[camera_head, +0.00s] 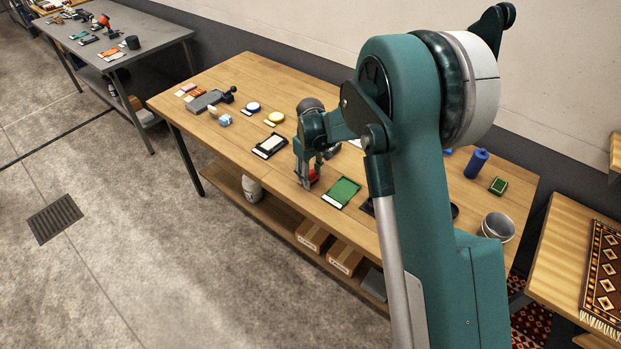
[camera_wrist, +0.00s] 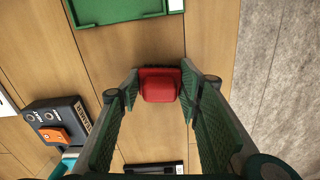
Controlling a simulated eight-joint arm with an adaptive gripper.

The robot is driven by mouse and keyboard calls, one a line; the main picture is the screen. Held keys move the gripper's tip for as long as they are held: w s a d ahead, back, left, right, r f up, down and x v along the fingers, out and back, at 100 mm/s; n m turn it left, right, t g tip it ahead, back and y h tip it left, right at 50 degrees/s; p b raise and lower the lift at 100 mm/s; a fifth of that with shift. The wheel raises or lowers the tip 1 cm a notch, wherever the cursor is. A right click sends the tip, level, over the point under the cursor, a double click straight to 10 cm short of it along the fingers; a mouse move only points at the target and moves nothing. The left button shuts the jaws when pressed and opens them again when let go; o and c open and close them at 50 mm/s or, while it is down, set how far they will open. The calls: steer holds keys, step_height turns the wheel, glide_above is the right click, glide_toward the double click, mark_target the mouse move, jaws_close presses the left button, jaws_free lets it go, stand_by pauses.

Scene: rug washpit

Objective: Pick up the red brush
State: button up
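The red brush (camera_head: 314,175) is on the wooden table near its front edge, partly hidden by my gripper in the head view. In the wrist view the brush (camera_wrist: 159,85) is a red block with rounded corners on a slightly wider red base. My gripper (camera_head: 307,181) is low over the table at the brush, pointing down. In the wrist view its green fingers (camera_wrist: 161,83) are spread, one on each side of the brush. The gaps beside the brush look small, and I cannot tell whether either finger touches it.
A green tray (camera_head: 342,192) lies just right of the brush. A black-framed white tray (camera_head: 270,146) lies behind it to the left. A grey bucket (camera_head: 498,227) stands at the table's right end.

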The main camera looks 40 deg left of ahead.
mark_target(311, 172)
steer(key=c, duration=0.3)
steer(key=shift+r, duration=5)
